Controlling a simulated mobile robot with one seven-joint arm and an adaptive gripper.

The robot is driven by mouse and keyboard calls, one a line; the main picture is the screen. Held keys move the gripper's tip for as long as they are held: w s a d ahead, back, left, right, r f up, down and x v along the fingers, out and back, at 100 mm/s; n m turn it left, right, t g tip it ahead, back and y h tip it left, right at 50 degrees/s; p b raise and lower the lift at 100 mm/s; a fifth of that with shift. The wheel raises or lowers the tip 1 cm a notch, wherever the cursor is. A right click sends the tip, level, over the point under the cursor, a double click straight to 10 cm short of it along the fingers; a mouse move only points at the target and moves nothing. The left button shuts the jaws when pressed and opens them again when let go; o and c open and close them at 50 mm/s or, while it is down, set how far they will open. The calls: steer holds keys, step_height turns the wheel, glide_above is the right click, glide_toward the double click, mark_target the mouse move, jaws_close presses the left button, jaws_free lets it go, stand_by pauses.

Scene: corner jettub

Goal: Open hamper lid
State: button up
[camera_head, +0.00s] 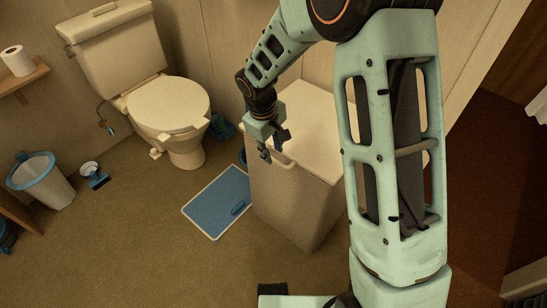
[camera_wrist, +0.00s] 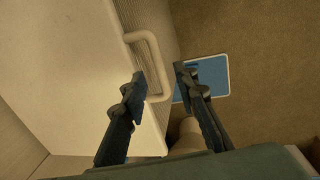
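The hamper (camera_head: 295,195) is a pale box with ribbed sides, standing right of the toilet. Its flat lid (camera_head: 312,125) is down, and it also shows in the wrist view (camera_wrist: 70,70). A pale handle (camera_wrist: 152,55) sticks out from the lid's edge. My gripper (camera_head: 270,150) is at the lid's front left edge, by the handle. In the wrist view my gripper (camera_wrist: 160,82) is open, with one finger over the lid side and the other beyond the handle's outer side. The handle's near end lies between the fingers. I cannot tell whether a finger touches it.
A blue and white scale (camera_head: 218,200) lies on the floor left of the hamper. The toilet (camera_head: 168,105) stands behind it. A waste bin (camera_head: 42,178) is at the far left. My arm hides the hamper's right side. The floor in front is mostly clear.

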steer(key=shift+w+d+f, duration=0.1)
steer(key=shift+w+f, duration=0.05)
steer(key=shift+f, duration=0.6)
steer(key=shift+w+d+f, duration=0.1)
steer(key=shift+f, duration=0.6)
steer(key=shift+c, duration=0.3)
jaws_close()
